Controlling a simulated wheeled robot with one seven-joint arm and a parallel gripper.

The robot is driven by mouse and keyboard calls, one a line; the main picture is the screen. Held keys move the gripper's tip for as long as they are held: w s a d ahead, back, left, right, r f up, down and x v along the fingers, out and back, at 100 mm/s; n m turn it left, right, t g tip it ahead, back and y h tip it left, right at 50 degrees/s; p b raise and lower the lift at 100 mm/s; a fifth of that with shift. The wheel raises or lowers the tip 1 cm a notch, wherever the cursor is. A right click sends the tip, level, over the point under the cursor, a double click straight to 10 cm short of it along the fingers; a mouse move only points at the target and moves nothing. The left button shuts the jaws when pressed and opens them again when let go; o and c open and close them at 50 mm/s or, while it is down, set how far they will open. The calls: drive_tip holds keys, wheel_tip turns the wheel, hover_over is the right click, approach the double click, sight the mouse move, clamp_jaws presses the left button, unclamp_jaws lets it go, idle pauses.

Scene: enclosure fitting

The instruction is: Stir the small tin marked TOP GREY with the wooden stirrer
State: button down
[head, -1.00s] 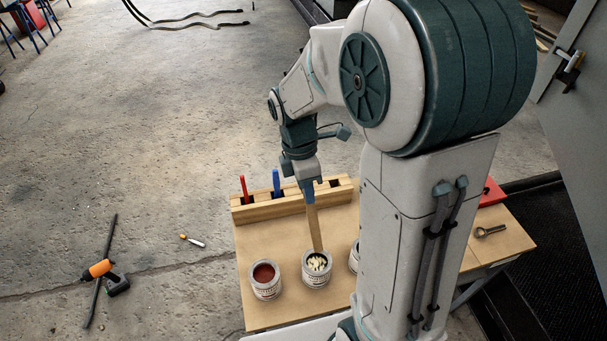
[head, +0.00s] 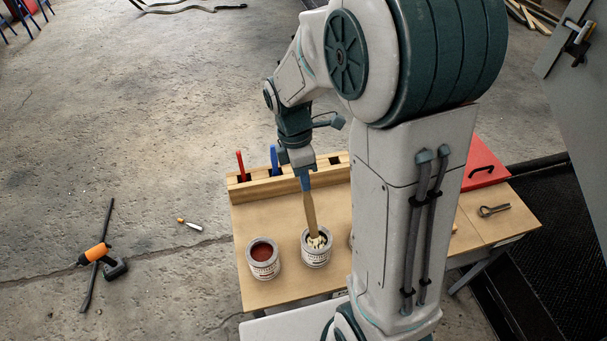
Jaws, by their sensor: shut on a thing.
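My gripper (head: 304,181) is shut on the wooden stirrer (head: 311,214) and holds it nearly upright, leaning slightly. The stirrer's lower end is inside the middle open tin (head: 316,256), which has pale, cream-coloured lumpy contents. A second open tin (head: 263,262) with dark red contents stands to its left. A third tin is mostly hidden behind my arm, with only a sliver of it showing. The tins have printed labels, but the words are too small to read, so I cannot tell which is TOP GREY.
A wooden rack (head: 262,188) at the bench's back holds a red tool (head: 240,165) and a blue tool (head: 274,159). A red box (head: 484,165) and a metal tool (head: 494,210) lie at right. The bench (head: 285,292) front left is clear. An orange drill (head: 97,254) lies on the floor.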

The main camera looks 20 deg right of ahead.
sight(307, 200)
drive_tip(key=shift+b+x, duration=1.6)
drive_tip(key=shift+x, duration=0.9)
